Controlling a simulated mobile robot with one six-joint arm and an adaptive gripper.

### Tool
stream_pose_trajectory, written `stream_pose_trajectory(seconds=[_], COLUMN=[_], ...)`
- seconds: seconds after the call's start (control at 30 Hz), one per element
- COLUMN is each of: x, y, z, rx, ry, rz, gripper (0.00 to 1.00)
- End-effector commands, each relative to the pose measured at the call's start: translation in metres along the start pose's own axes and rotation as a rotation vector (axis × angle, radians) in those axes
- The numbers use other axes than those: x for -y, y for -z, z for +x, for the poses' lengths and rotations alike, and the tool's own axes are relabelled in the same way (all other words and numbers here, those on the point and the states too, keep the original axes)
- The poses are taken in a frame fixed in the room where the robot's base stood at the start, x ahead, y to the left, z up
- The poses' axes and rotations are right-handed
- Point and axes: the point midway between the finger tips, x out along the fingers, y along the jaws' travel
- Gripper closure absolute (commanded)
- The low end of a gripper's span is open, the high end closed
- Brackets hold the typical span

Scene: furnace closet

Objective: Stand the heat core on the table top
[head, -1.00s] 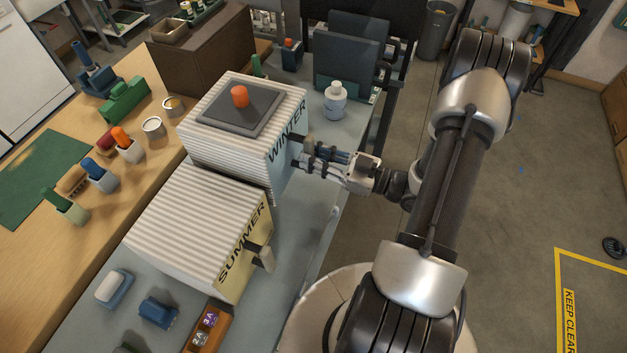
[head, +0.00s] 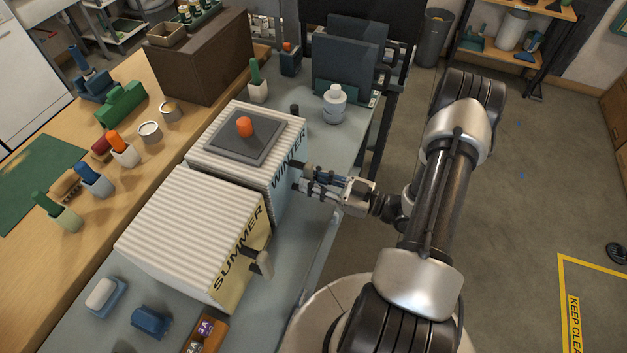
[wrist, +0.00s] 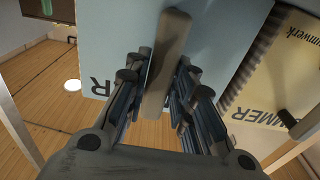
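The heat core appears to be the ribbed white block marked WINTER (head: 200,152), with a light blue front (wrist: 112,35). A grey plate (head: 225,146) with an orange knob (head: 244,126) lies on top of it. The block looks level, low over or on the grey-blue table top (head: 345,150); its base is partly hidden, so I cannot tell whether it touches. My gripper (head: 303,179) is at the front handle, which shows between its fingers in the wrist view (wrist: 166,60). The fingers are closed about the handle.
A similar ribbed block marked SUMMER (head: 185,225) stands close in front. A white bottle (head: 334,108) and a green-handled brush (head: 257,80) stand behind. Dark panels (head: 345,70) rise at the back. A wooden bench (head: 130,195) with small tools runs along the left.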

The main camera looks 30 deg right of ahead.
Motion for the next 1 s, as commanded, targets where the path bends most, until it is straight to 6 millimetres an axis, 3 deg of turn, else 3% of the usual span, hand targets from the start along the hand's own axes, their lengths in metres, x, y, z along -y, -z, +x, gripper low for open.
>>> stream_pose_trajectory(seconds=[0.23, 0.6, 0.77, 1.0], x=[0.000, -0.001, -0.002, -0.002], y=[0.000, 0.001, 0.002, 0.002], z=[0.000, -0.004, -0.028, -0.080], rx=[0.000, -0.001, -0.001, 0.000], ry=[0.000, -0.002, -0.006, -0.007], rz=[0.000, 0.000, -0.001, -0.001], gripper=[0.59, 0.59, 0.59, 0.59])
